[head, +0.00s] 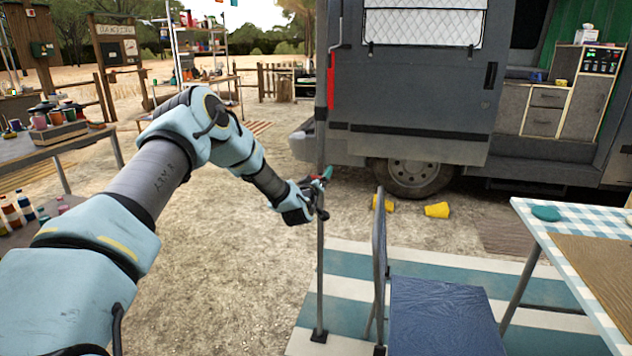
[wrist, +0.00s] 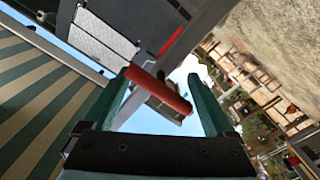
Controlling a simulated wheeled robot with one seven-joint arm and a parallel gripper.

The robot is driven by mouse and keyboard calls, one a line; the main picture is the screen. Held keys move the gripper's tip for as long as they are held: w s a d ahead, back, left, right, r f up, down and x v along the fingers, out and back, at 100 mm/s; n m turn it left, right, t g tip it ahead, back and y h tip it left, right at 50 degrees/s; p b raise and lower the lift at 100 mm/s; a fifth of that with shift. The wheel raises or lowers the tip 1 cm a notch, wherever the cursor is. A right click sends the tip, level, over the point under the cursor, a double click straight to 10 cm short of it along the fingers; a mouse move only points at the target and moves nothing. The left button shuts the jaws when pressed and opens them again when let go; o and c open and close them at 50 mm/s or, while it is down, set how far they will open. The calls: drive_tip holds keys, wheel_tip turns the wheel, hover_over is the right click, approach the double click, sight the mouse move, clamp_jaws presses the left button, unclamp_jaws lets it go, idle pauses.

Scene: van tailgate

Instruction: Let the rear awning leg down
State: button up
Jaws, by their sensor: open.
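The awning leg (head: 320,265) is an upright grey pole left of the van, running from the top of the head view to a dark foot (head: 319,336) at the striped mat. I cannot tell whether the foot bears on the ground. My gripper (head: 322,180) is at the pole's mid height, and my arm reaches it from the left. In the wrist view the green fingers (wrist: 158,78) are open, with a red cylindrical handle (wrist: 160,90) lying across between them. The handle's ends are close to the fingers; contact is unclear. The grey pole shows behind it.
A blue folding chair (head: 440,310) stands just right of the pole. A checked table (head: 545,228) is at the right edge. Yellow wheel chocks (head: 437,210) lie by the van's wheel (head: 411,174). The striped mat (head: 345,262) lies below. Gravel left of the pole is clear.

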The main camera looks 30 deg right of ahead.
drive_tip(key=b+v, duration=0.2)
drive_tip(key=v, duration=0.8)
drive_tip(key=shift+s+a, duration=0.2)
drive_tip(key=shift+a, duration=0.05)
drive_tip(key=s+a+r+m+g+y+p, duration=0.1)
drive_tip(key=a+r+g+y+p, duration=0.2)
drive_tip(key=a, duration=1)
drive_tip(key=s+a+r+m+g+y+p, duration=0.1)
drive_tip(key=a+r+g+y, duration=0.3)
drive_tip(key=a, duration=1)
drive_tip(key=s+a+r+n+g+y, duration=0.1)
drive_tip(key=s+a+g+y, duration=0.1)
drive_tip(key=s+a, duration=0.7)
drive_tip(key=s+a+r+n+g+y+p, duration=0.1)
drive_tip(key=s+a+g+y, duration=0.1)
drive_tip(key=s+a, duration=0.8)
drive_tip(key=shift+r+n+g+y, duration=0.3)
drive_tip(key=shift+r+y, duration=0.05)
drive_tip(key=shift+y, duration=0.15)
